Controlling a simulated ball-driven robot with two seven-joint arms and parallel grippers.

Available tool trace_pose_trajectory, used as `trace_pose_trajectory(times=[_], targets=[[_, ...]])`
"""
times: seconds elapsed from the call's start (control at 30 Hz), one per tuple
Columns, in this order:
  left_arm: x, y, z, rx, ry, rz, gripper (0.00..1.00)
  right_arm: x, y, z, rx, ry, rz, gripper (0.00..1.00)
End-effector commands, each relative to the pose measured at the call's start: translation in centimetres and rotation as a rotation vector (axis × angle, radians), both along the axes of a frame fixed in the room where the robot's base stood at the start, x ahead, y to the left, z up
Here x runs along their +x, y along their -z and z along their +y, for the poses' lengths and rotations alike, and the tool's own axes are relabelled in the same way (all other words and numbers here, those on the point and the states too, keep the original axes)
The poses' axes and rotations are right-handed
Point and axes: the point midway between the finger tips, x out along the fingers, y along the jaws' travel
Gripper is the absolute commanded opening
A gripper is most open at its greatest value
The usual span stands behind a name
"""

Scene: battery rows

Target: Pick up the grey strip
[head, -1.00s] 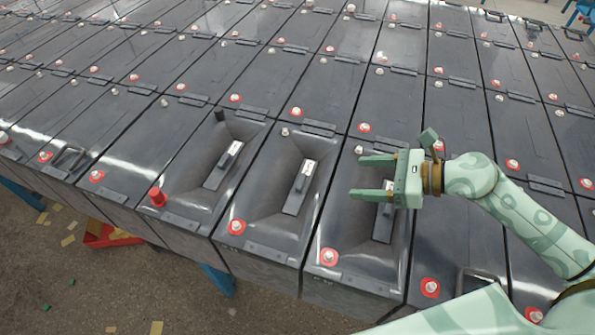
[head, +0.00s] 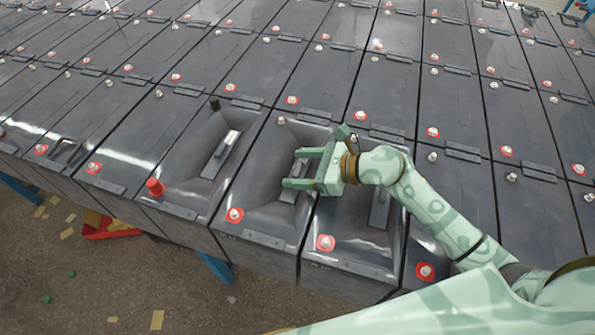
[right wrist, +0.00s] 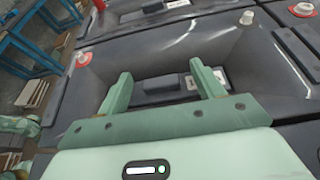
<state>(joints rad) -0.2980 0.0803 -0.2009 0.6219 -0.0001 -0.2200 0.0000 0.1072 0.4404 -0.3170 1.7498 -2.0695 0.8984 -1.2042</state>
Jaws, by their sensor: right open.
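Three batteries in the front row have sunken tops, each with a dark grey strip with a pale label or face. The left strip (head: 220,156) is in full view. The middle strip (head: 288,197) is partly hidden by my right gripper (head: 295,169), which is over that sunken top. The right strip (head: 379,210) is partly behind my wrist. In the right wrist view, one strip (right wrist: 160,89) lies beyond and between the open fingers of my right gripper (right wrist: 160,74), with nothing held. My left gripper is not in view.
Rows of flat dark batteries fill the bench. Red-ringed terminals (head: 235,215) and a tall red cap (head: 155,187) stick up near the front edge. A black post (head: 214,103) stands by the left sunken top. A red bin (head: 108,229) is on the floor.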

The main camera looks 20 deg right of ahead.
Motion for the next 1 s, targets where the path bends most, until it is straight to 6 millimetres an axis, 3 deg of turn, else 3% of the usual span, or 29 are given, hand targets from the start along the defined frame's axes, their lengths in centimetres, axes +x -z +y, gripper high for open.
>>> trace_pose_trajectory(times=[0.1,0.27,0.67,0.87,1.0], targets=[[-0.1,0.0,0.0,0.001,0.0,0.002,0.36,0.0,0.0,0.0,0.0,0.0,0.0,0.65],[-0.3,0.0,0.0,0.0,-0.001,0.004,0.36,0.0,0.0,0.0,0.001,0.0,0.001,0.2],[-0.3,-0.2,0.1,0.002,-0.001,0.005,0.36,0.0,-0.6,-0.1,0.0,0.0,0.0,0.19],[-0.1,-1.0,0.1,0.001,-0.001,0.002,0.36,0.0,-3.5,-0.1,-0.001,-0.002,-0.005,0.19],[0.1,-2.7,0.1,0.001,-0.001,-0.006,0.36,-2.2,-6.9,1.7,0.001,-0.005,-0.005,0.19]])
